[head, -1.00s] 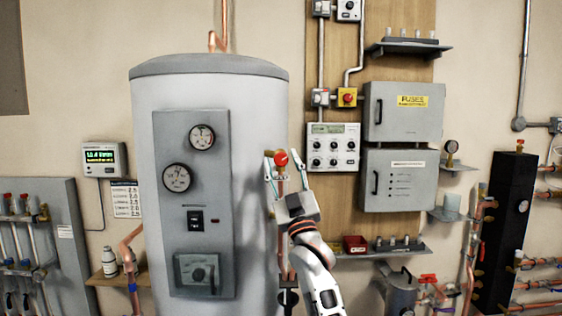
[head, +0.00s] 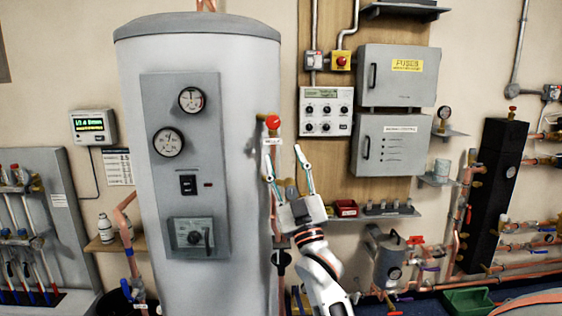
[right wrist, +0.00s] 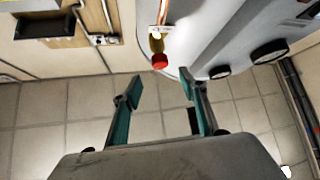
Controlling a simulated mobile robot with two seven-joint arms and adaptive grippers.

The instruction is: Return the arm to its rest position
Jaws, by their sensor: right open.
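My right arm reaches up from the bottom of the head view. Its gripper (head: 284,160) is open and empty, with its fingers pointing up just below a red valve knob (head: 272,122) on a copper pipe beside the tank. In the right wrist view the open fingers (right wrist: 160,92) stand apart with nothing between them. The red knob (right wrist: 159,61) shows beyond the fingertips, apart from them. My left gripper is not in view.
A large grey-white tank (head: 245,200) with a gauge panel (head: 190,130) stands left of my right arm. Grey fuse boxes (head: 392,145) hang on a wooden board to the right.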

